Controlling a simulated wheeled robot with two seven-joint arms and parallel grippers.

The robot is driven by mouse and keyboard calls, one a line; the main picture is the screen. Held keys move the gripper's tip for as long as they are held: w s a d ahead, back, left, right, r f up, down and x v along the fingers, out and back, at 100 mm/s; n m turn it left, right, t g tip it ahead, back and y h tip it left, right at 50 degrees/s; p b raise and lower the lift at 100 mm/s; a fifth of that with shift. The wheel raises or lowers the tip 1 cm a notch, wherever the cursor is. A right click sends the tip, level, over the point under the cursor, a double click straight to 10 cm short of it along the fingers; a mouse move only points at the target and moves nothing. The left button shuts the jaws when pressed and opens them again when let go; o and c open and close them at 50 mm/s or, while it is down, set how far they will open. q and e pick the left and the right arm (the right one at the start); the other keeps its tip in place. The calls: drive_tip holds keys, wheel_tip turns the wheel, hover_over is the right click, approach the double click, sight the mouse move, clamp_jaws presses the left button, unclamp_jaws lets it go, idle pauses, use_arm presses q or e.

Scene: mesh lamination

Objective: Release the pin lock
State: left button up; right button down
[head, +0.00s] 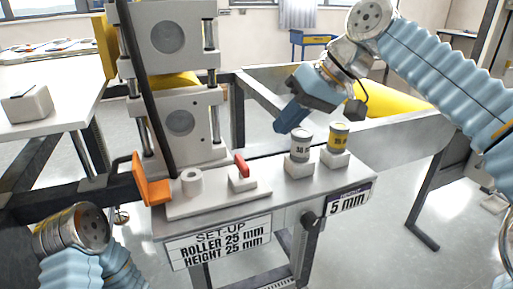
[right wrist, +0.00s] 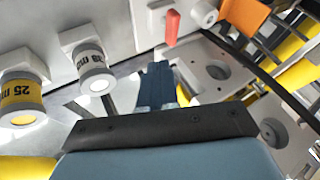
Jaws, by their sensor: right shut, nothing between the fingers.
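A small red handle (head: 241,166) stands tilted on a white block (head: 242,183) on the machine's base plate; it is the only lock-like part I see, and I cannot tell for sure that it is the pin lock. It also shows near the top centre of the right wrist view (right wrist: 172,26). My right gripper (head: 288,119) has dark blue fingers that are shut and empty. It hangs above the bench, to the right of the red handle and apart from it. In the right wrist view its fingers (right wrist: 157,84) point up toward the handle. My left gripper is out of view.
A grey-labelled roller (head: 300,146) and a yellow-labelled roller (head: 338,136) stand on white blocks close below my right gripper. A white ring (head: 192,181) and an orange part (head: 151,178) are left of the handle. The machine's upright plates (head: 172,80) rise behind.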

sight(242, 165)
drive_tip(key=x, duration=1)
